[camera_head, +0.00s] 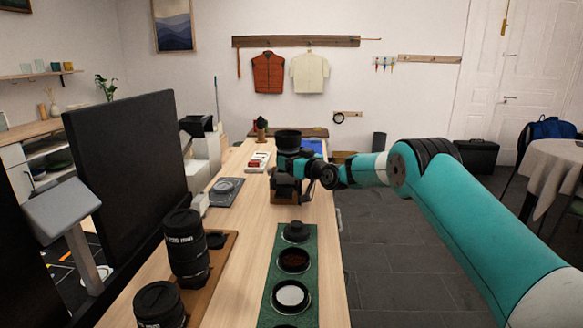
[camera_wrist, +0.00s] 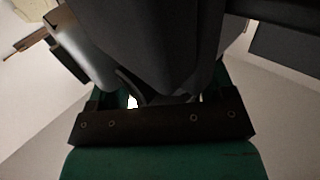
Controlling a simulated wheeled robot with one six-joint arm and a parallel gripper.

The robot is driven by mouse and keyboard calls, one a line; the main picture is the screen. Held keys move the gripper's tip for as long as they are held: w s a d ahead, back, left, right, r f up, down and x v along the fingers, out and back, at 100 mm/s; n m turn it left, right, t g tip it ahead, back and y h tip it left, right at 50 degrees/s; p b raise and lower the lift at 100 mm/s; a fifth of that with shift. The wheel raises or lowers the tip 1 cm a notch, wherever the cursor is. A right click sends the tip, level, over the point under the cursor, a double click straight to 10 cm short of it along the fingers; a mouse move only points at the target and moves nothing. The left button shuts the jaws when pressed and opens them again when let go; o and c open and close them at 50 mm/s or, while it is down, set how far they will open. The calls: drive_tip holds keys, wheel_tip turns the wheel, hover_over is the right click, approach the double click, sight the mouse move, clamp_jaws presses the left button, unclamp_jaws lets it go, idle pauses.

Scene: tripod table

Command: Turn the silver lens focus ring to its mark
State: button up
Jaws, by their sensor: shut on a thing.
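A dark camera with a black lens (camera_head: 288,141) stands on a brown block (camera_head: 284,199) on the wooden table. My gripper (camera_head: 303,170) reaches it from the right and is shut on the lens, as far as I can tell. In the wrist view a large dark rounded shape fills the space in front of my gripper (camera_wrist: 165,100) and hides the contact. A silver-grey cylinder (camera_wrist: 82,52) shows at its upper left. The silver focus ring and its mark cannot be made out clearly in the head view.
A green mat (camera_head: 270,282) with several round lens parts lies in front of the camera. Two large black lenses (camera_head: 186,250) stand on a brown board at the left, near a dark monitor (camera_head: 125,165). A grey pad (camera_head: 225,192) lies left of the camera.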

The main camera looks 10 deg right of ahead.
drive_tip(key=o, duration=0.9)
drive_tip(key=shift+d, duration=0.1)
drive_tip(key=shift+r+p, duration=0.15)
drive_tip(key=shift+p, duration=0.15)
